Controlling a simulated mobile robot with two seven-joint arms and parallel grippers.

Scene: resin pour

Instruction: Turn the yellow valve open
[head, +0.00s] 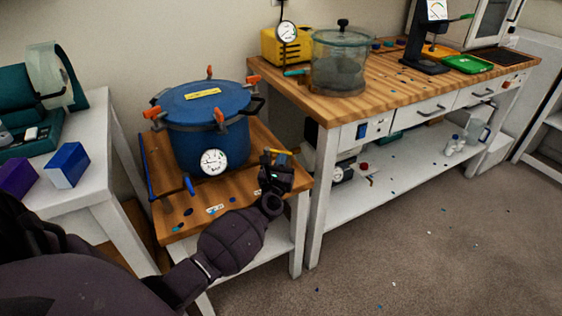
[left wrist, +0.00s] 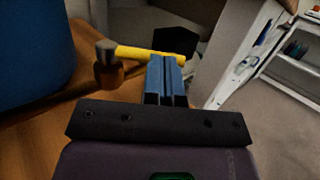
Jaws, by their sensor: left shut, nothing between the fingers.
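The yellow valve handle (left wrist: 138,52) lies roughly level across the left wrist view, on a brass-coloured valve body (left wrist: 107,66) at its left end. In the head view a bit of the yellow handle (head: 280,153) shows just beyond my left gripper (head: 276,167), beside the blue pot (head: 193,139). My left gripper's blue fingers (left wrist: 167,66) are together, with nothing between them. Their tips overlap the right part of the handle in the left wrist view; I cannot tell whether they touch it. My right gripper is in neither view.
The pot has orange clamps and a white gauge (head: 214,162), and stands on a low wooden table (head: 180,218). A workbench (head: 384,80) with a glass chamber (head: 341,62) stands to the right. A white table (head: 75,190) with purple and blue blocks is at left. Floor at lower right is mostly free.

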